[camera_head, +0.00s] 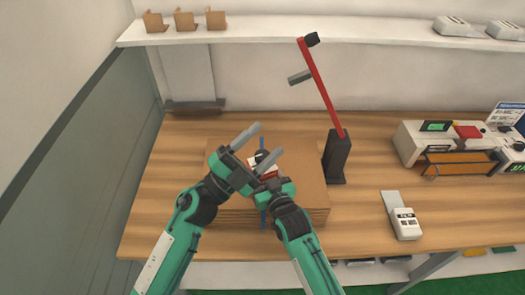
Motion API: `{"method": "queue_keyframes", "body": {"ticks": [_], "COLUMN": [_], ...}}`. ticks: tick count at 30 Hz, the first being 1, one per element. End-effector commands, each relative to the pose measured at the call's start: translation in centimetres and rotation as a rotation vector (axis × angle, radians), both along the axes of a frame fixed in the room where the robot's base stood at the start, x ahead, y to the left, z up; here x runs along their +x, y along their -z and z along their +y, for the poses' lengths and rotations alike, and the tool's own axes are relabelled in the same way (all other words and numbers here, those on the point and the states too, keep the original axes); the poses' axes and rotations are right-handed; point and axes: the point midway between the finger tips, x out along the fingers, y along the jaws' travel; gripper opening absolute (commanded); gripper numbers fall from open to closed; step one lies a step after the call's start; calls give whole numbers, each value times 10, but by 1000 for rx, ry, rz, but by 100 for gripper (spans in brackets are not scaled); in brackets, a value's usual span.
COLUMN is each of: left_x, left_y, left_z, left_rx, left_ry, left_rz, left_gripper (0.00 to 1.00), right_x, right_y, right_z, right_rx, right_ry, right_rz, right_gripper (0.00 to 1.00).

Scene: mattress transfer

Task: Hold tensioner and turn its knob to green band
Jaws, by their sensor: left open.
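My right gripper (276,186) is at the near side of the tensioner, close to the left one. Its fingers are hidden, as is much of the tensioner. The green band cannot be seen.
The cardboard stack (312,205) lies on the wooden table (360,235). A black stand (337,158) with a tilted red arm rises to its right. A white film device (405,220) and grey-white machines (415,135) are farther right. A shelf (330,30) hangs behind.

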Motion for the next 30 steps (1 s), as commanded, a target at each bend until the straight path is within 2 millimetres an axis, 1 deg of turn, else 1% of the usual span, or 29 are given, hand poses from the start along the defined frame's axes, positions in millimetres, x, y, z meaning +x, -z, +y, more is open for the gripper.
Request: {"method": "queue_keyframes", "body": {"ticks": [1, 6, 9, 13, 18, 21, 25, 30], "left_x": [-2, -17, -27, -42, -61, -70, -78, -83], "left_y": [-10, -31, -39, -45, -44, -40, -30, -13], "left_z": [-15, -62, -86, -114, -143, -156, -168, -176], "left_rx": [17, 85, 139, 219, 346, 433, 556, 735], "left_ry": [49, 219, 314, 433, 577, 655, 748, 850], "left_rz": [-34, -136, -192, -262, -346, -390, -442, -496], "left_gripper": [61, 61, 61, 61, 61, 61, 61, 61], "right_x": [0, 0, 0, 0, 0, 0, 0, 0], "right_y": [-3, -3, -3, -3, -3, -3, -3, -3], "right_z": [0, 0, 0, 0, 0, 0, 0, 0], "right_rx": [2, 2, 2, 2, 2, 2, 2, 2], "right_ry": [0, 0, 0, 0, 0, 0, 0, 0], "right_rz": [-5, -5, -5, -5, -6, -6, -5, -5], "right_gripper": [15, 15, 15, 15, 15, 15, 15, 15]}}
